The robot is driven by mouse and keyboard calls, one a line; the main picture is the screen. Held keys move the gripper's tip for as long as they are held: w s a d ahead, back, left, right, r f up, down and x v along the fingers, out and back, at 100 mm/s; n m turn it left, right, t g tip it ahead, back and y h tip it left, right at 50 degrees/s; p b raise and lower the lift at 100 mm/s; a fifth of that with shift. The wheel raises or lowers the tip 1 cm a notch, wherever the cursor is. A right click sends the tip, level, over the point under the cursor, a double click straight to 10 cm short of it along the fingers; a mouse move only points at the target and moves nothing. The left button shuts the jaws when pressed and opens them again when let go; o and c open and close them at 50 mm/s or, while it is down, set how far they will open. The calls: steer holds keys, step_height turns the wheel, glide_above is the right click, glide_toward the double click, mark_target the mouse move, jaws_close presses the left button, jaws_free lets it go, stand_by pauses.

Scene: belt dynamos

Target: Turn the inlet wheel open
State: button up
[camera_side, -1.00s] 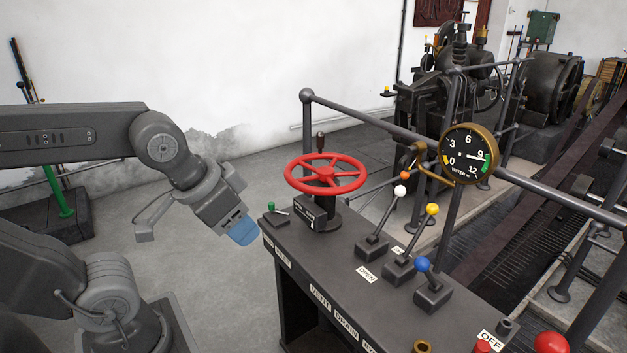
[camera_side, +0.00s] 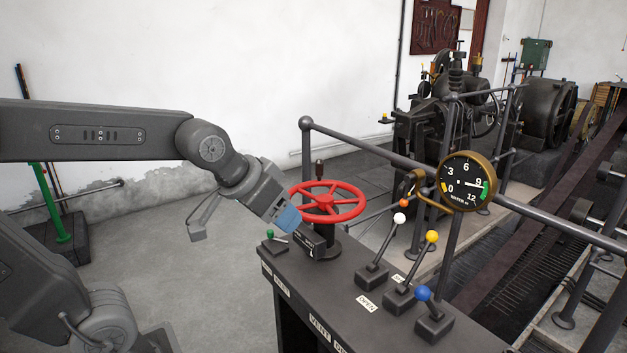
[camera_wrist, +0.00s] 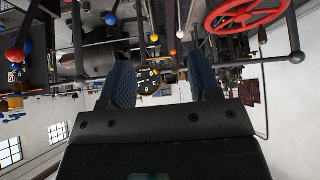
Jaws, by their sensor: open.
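The red inlet wheel (camera_side: 328,203) lies nearly flat on a dark post on the control bench, with an upright dark knob on its rim. My gripper (camera_side: 290,219) is at the wheel's left edge in the side view, its blue fingers overlapping the rim in the picture. I cannot tell whether they touch it. In the wrist view my gripper (camera_wrist: 160,88) is open with nothing between its fingers, and the red wheel (camera_wrist: 245,14) is at the upper right, outside the fingers.
The bench (camera_side: 335,295) carries a small green lever (camera_side: 276,242) and levers with white (camera_side: 384,240), yellow (camera_side: 414,262) and blue (camera_side: 429,309) knobs. A round gauge (camera_side: 467,181) sits on the railing (camera_side: 370,147) behind.

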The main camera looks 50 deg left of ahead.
steer(key=w+a+r+n+t, duration=0.15)
steer(key=w+a, duration=0.25)
steer(key=w, duration=0.6)
steer(key=n+t+y, duration=0.5)
steer(key=t+y, duration=0.1)
steer(key=y, duration=0.3)
glide_above(318, 169)
steer(key=v, duration=0.3)
step_height(318, 169, down, 10)
steer(key=shift+m, duration=0.25)
step_height(318, 169, down, 7)
steer(key=shift+s+d, duration=0.1)
steer(key=shift+s, duration=0.1)
steer(key=x, duration=0.3)
steer(key=shift+w+r, duration=0.15)
steer(key=shift+r, duration=0.2)
steer(key=shift+x, duration=0.9)
jaws_close()
